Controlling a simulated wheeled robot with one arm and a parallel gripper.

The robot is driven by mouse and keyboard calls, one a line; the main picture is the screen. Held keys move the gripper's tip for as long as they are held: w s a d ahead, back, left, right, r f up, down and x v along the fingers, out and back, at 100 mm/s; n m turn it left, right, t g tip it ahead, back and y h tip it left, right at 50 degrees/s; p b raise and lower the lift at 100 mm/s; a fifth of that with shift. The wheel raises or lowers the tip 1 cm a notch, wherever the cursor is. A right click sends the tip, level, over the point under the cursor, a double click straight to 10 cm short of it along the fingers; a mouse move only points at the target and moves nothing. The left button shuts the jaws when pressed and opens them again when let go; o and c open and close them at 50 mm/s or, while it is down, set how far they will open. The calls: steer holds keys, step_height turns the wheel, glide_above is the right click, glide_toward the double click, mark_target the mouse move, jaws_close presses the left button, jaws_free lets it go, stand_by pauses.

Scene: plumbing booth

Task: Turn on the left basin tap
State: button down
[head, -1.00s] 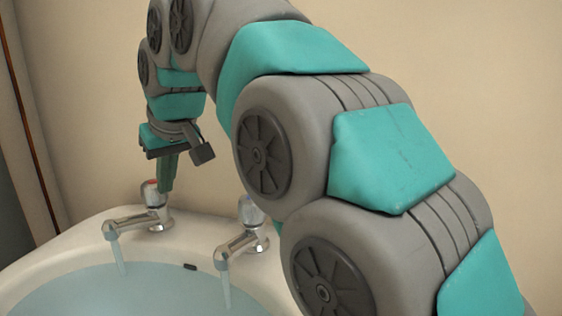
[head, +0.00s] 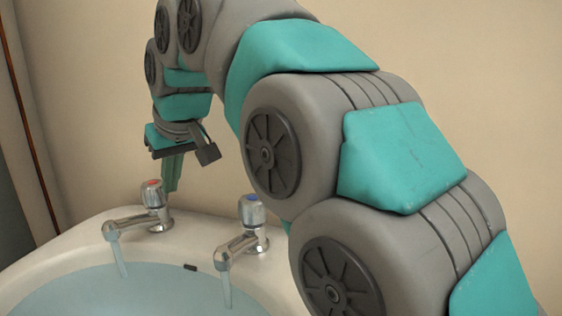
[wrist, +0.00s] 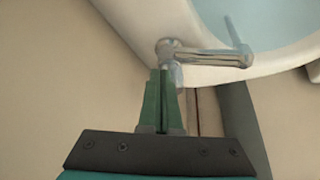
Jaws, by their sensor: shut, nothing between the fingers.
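The left basin tap (head: 140,215) is chrome with a red-marked knob (head: 152,195). A stream of water (head: 120,258) runs from its spout into the basin. My gripper (head: 170,190) points down just right of and behind the knob, its green fingers closed together and empty. In the wrist view, a tap (wrist: 205,54) with water running from it lies just beyond the closed fingertips (wrist: 160,72). I cannot tell whether the fingers touch the knob.
The right tap (head: 240,243), with a blue-marked knob (head: 252,210), also runs water. The pale basin (head: 75,250) holds bluish water. My arm fills the right side, close to the right tap. A beige wall (head: 90,90) stands behind.

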mark_target(152, 202)
step_height(152, 202, up, 6)
steer(key=p, duration=0.1)
steer(key=shift+p, duration=0.3)
steer(key=shift+s, duration=0.1)
step_height(152, 202, down, 6)
steer(key=s+a+b, duration=0.2)
steer(key=b, duration=0.4)
steer(key=shift+a, duration=0.2)
stand_by(0.5)
steer(key=shift+w, duration=0.25)
stand_by(0.5)
steer(key=shift+w+d+p, duration=0.3)
steer(key=shift+d+p, duration=0.15)
steer(key=shift+p, duration=0.1)
